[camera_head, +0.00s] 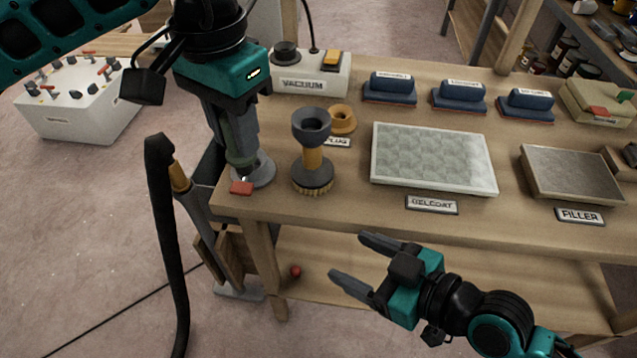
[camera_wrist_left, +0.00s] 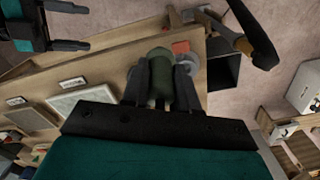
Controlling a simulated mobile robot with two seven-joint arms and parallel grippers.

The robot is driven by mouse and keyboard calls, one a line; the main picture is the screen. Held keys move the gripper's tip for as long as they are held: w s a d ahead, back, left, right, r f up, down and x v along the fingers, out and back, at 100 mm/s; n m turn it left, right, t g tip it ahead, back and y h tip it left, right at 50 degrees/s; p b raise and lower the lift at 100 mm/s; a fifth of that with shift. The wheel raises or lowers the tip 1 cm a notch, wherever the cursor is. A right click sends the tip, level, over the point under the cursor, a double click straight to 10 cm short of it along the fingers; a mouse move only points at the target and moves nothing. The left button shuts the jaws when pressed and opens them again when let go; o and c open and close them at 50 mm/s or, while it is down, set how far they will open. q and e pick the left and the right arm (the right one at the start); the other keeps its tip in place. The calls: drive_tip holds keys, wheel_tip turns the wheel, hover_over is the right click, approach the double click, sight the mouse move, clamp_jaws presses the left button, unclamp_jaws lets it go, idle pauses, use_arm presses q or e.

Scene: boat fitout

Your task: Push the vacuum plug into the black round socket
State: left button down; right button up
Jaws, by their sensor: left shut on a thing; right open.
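The white VACUUM box (camera_head: 312,77) stands at the back left of the bench, with the black round socket (camera_head: 286,52) on its top left. My left gripper (camera_head: 238,150) is shut on an upright green cylinder (camera_wrist_left: 161,78) at the bench's left end, in front of the box. The cylinder's lower end is over or beside a grey round piece (camera_head: 262,172); whether they touch is unclear. I cannot tell for sure which thing is the vacuum plug. My right gripper (camera_head: 355,262) is open and empty, in front of the bench's front edge.
A dark cup-topped brush (camera_head: 312,130) stands right of the green cylinder, with a tan ring (camera_head: 341,119) behind it. A red piece (camera_head: 241,187) lies near the bench corner. A black hose (camera_head: 166,240) hangs left of the bench. The gelcoat tray (camera_head: 378,158) is further right.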

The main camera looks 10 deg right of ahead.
wheel_tip(320, 180, up, 7)
drive_tip(key=w+a+y, duration=0.2)
drive_tip(key=a, duration=0.1)
drive_tip(key=n+t+y, duration=0.1)
drive_tip(key=y, duration=0.1)
approach(235, 151)
drive_tip(key=x, duration=0.7)
drive_tip(key=f+x, duration=0.1)
drive_tip(key=x, duration=0.3)
drive_tip(key=shift+w+d+f, duration=0.1)
drive_tip(key=shift+w+d, duration=0.2)
drive_tip(key=shift+w, duration=0.05)
drive_tip(key=shift+c, duration=0.5)
drive_tip(key=c, duration=0.9)
use_arm(q)
drive_tip(key=c, duration=0.8)
unclamp_jaws()
use_arm(e)
drive_tip(key=shift+c, duration=0.4)
